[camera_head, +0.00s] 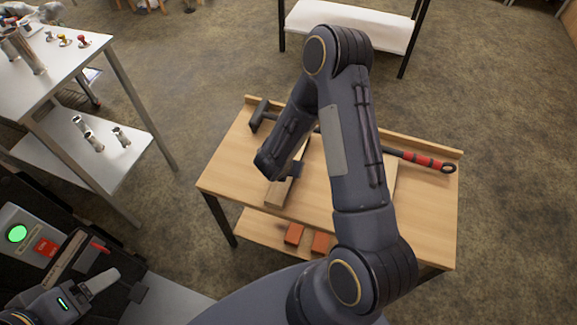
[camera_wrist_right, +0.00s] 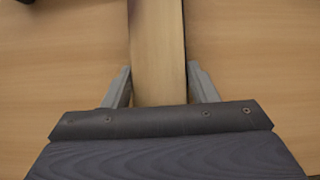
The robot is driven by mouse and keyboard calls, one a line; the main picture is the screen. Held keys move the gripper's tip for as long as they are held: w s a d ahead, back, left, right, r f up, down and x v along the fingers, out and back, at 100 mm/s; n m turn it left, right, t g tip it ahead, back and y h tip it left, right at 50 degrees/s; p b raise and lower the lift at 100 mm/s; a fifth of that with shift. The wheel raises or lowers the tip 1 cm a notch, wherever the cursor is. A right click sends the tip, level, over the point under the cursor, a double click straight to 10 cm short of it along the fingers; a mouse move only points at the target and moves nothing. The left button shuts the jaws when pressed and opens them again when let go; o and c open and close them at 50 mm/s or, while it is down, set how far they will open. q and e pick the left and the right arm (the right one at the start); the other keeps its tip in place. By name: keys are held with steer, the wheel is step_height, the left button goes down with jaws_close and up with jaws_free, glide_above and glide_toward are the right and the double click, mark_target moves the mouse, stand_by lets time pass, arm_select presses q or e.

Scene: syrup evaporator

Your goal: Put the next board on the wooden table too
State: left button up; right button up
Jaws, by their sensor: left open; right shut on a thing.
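The wooden table (camera_head: 228,166) stands in the middle of the head view. My right arm reaches over it, and my right gripper (camera_head: 284,170) is shut on a wooden board (camera_head: 279,192) at the table's left half. In the right wrist view the board (camera_wrist_right: 158,50) runs between the two fingers, with the tabletop close behind it. I cannot tell whether the board touches the table. Another pale board (camera_head: 391,178) shows partly behind my right arm on the table's right side. My left gripper (camera_head: 104,284) is open and empty at the lower left.
A dark hammer head (camera_head: 259,114) and a red-banded handle (camera_head: 425,162) lie along the table's back. Orange blocks (camera_head: 294,233) sit on its lower shelf. A machine with a green light (camera_head: 17,233) is at lower left; a metal table (camera_head: 62,70) stands at upper left.

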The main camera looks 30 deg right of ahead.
steer(key=shift+f, duration=0.15)
steer(key=o, duration=1.2)
steer(key=shift+c, duration=0.2)
